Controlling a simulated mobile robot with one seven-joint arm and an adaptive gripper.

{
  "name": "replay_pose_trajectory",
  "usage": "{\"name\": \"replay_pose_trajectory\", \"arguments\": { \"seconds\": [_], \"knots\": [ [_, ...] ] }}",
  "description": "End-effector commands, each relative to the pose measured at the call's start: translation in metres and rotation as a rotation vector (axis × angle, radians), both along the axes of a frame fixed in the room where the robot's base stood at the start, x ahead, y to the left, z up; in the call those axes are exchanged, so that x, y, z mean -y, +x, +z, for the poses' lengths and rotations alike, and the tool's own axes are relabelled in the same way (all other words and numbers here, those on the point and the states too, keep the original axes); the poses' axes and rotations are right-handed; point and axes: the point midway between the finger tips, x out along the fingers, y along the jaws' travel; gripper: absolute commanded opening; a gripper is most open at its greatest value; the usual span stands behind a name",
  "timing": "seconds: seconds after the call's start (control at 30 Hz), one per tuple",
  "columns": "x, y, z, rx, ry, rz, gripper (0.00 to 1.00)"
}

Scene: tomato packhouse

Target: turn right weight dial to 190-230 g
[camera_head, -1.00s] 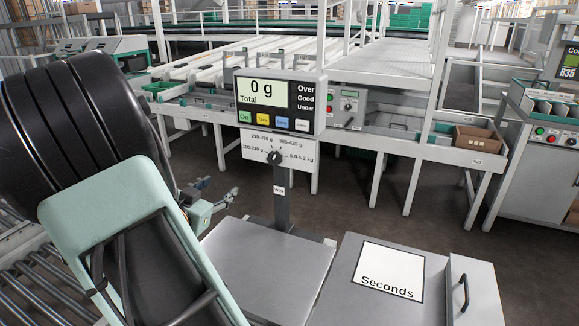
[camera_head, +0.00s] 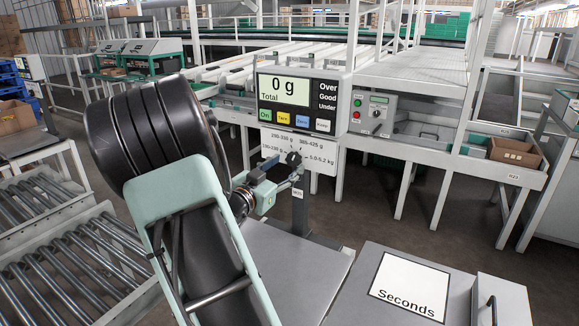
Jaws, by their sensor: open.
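The black weight dial (camera_head: 293,158) sits on a white label plate (camera_head: 322,180) below the scale display (camera_head: 303,100), which reads 0 g Total. Weight ranges are printed around the dial, with the 190-230 g mark at its left. The dial's pointer direction is too small to tell. My gripper (camera_head: 284,172) is open, just left of and below the dial, its fingers spread towards it. I cannot tell whether a finger touches the dial. My arm fills the left middle of the view.
The grey scale platform (camera_head: 290,265) lies below the display post. A grey box with a Seconds label (camera_head: 408,287) stands at the right front. Roller conveyors (camera_head: 65,255) run at the left. A control box (camera_head: 372,112) and a cardboard box (camera_head: 515,152) are behind.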

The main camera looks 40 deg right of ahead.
Motion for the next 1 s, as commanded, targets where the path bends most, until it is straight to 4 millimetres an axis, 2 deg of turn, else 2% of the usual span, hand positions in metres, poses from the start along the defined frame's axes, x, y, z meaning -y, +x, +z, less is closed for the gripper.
{"name": "replay_pose_trajectory", "arguments": {
  "seconds": [0.03, 0.2, 0.53, 0.9, 1.0],
  "knots": [
    [0.008, 0.002, -0.001, 0.001, 0.000, -0.002, 0.49],
    [0.021, 0.006, 0.000, 0.001, 0.000, 0.000, 0.49],
    [0.023, 0.007, 0.000, 0.001, 0.000, 0.001, 0.48],
    [0.023, 0.007, 0.000, 0.001, 0.001, 0.001, 0.08],
    [0.023, 0.007, 0.000, -0.001, 0.001, 0.001, 0.08]
  ]
}}
